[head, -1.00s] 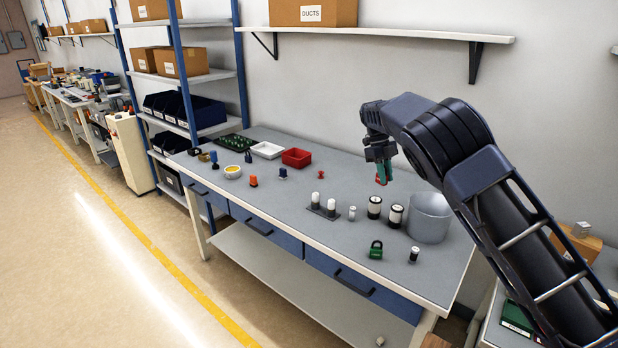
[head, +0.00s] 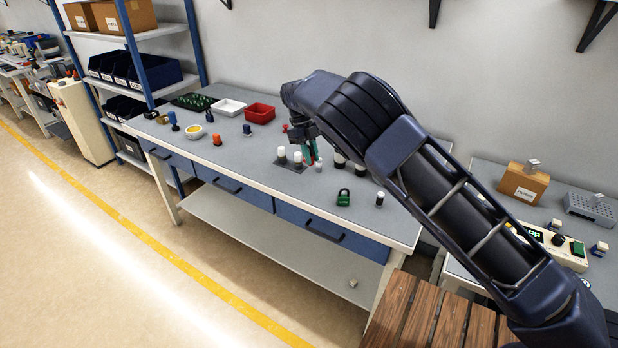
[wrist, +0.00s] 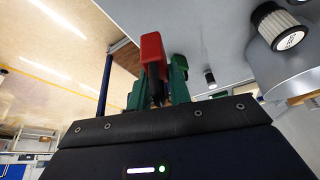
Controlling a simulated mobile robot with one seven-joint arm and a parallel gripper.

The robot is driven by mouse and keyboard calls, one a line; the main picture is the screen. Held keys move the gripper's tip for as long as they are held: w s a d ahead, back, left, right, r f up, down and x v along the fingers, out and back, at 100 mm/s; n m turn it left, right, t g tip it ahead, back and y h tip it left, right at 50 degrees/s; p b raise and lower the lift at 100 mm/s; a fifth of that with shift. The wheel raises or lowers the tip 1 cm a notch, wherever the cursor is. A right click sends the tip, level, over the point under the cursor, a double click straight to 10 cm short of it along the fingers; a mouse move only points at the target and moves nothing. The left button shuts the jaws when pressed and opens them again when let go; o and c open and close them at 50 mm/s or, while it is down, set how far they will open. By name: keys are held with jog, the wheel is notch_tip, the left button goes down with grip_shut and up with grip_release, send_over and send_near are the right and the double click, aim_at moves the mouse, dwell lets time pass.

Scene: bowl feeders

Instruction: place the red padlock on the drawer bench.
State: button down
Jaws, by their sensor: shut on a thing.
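The red padlock (wrist: 152,50) is held between the green fingers of my gripper (wrist: 157,88) in the wrist view. In the head view my gripper (head: 311,155) hangs over the drawer bench (head: 240,158), near a dark plate with white-topped pieces. The bench has a grey top and blue drawers. My fingers and arm mostly hide the padlock in the head view, and I cannot tell its exact height above the top.
A green padlock (head: 343,198) and a small white-capped piece (head: 380,199) stand near the front right. White-topped cylinders stand close to my gripper. A red tray (head: 260,113) and white tray (head: 228,107) sit farther back. Bare bench top lies left of the plate.

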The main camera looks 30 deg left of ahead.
notch_tip(320, 180, down, 11)
jog(key=shift+r, duration=0.1)
dwell(0.4)
jog(key=c, duration=1.3)
grip_release()
jog(key=v, duration=1.2)
jog(key=shift+w+d, duration=0.1)
